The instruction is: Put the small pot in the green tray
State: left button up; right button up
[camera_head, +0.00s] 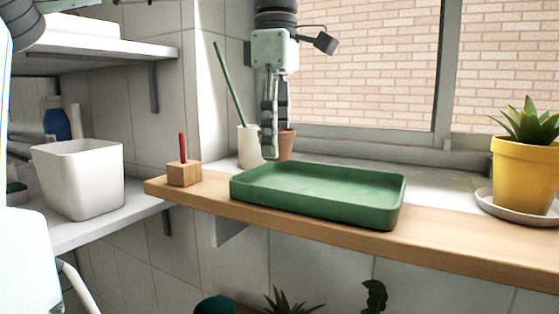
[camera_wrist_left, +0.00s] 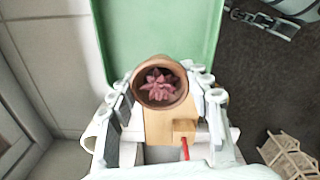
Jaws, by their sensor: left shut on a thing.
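The small pot (camera_head: 287,144) is terracotta and partly hidden behind my left gripper (camera_head: 271,150) in the head view. In the left wrist view the pot (camera_wrist_left: 142,97) sits between the gripper's two fingers, with a pink succulent inside. My left gripper is shut on it, pointing down. The green tray (camera_head: 318,207) is shallow, rectangular and empty, lying on the wooden shelf. In the left wrist view the tray (camera_wrist_left: 150,35) lies beyond the pot, which overlaps its near edge. I cannot tell the pot's exact height. My right gripper is not in view.
A wooden block (camera_head: 184,175) with a red stick stands left of the tray. A white cup (camera_head: 247,146) with a green stick stands behind. A yellow pot (camera_head: 524,176) with a plant is at the right. A white bin (camera_head: 78,180) is at the left.

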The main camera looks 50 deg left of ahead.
pick_arm(q)
jog(key=shift+w+f, duration=0.2)
jog(key=shift+w, duration=0.05)
jog(key=shift+d+f, duration=0.1)
jog(key=shift+f, duration=0.15)
notch_tip(320, 180, down, 3)
jog(key=shift+f, duration=0.3)
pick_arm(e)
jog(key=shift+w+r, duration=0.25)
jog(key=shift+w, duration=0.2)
